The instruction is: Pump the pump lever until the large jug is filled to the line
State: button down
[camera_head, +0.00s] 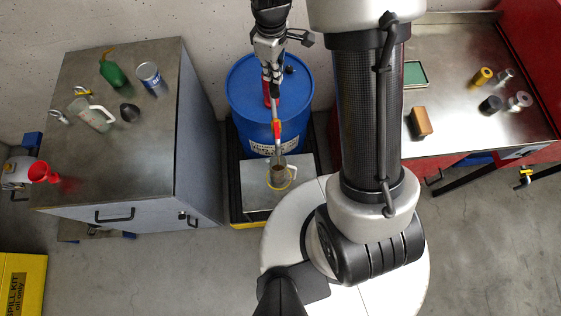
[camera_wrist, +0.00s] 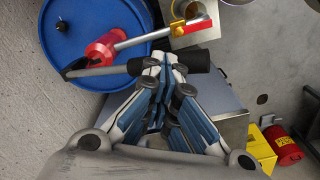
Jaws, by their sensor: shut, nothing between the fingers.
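A clear jug (camera_head: 279,173) with a handle and brownish liquid inside stands below the pump spout (camera_head: 277,133). Its fill line cannot be read. The red pump (camera_wrist: 103,48) sits on the blue drum (camera_head: 243,97). Its grey pump lever (camera_wrist: 105,71) has a black grip (camera_wrist: 196,61) and runs across the wrist view. My gripper (camera_wrist: 161,62) is shut with nothing between its fingers. Its fingertips overlap the lever beside the black grip; whether they touch it is unclear. In the head view, my gripper (camera_head: 271,88) hangs over the drum and hides part of the pump.
The left bench (camera_head: 80,172) bears a green bottle (camera_head: 112,69), a can (camera_head: 149,76) and another clear jug (camera_head: 88,114). The right steel bench (camera_head: 452,108) holds a brown block (camera_head: 420,121) and small cylinders. A yellow spill kit (camera_head: 22,280) stands at lower left.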

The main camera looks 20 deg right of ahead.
jog(key=shift+s+f+b, duration=0.85)
jog(key=shift+f+b, duration=1.55)
jog(key=shift+f, duration=1)
notch_tip(320, 180, up, 17)
jog(key=w+p, duration=0.2)
jog(key=p, duration=1.1)
jog(key=shift+r, duration=0.2)
